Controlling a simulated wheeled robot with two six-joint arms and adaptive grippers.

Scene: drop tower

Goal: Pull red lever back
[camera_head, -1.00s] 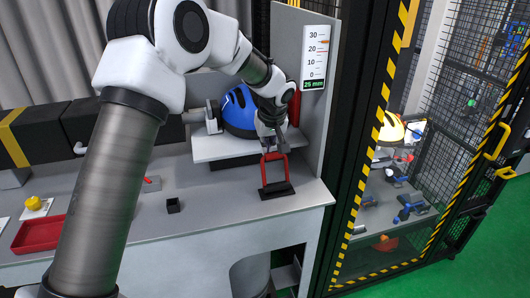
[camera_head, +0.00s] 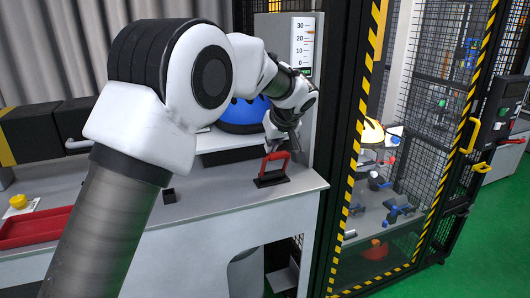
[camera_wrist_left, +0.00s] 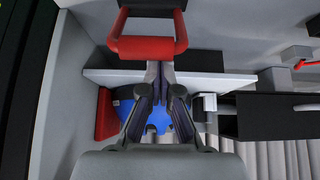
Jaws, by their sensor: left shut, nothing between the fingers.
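The red lever (camera_head: 276,158) is a red U-shaped handle on a black base, standing on the grey bench near its right end. In the left wrist view its red crossbar (camera_wrist_left: 148,47) lies just beyond the fingertips. My left gripper (camera_head: 296,152) is shut and empty, right beside the handle on its right and far side. In the left wrist view its fingertips (camera_wrist_left: 160,72) point at the crossbar; whether they touch it I cannot tell. My right gripper is not in view.
A blue helmet (camera_head: 240,112) rests on a white platform behind the lever. A grey panel with a scale (camera_head: 303,45) stands close to the right. A red tray (camera_head: 32,230) and yellow button (camera_head: 18,201) are at the left. A striped mesh cage (camera_head: 362,130) stands right.

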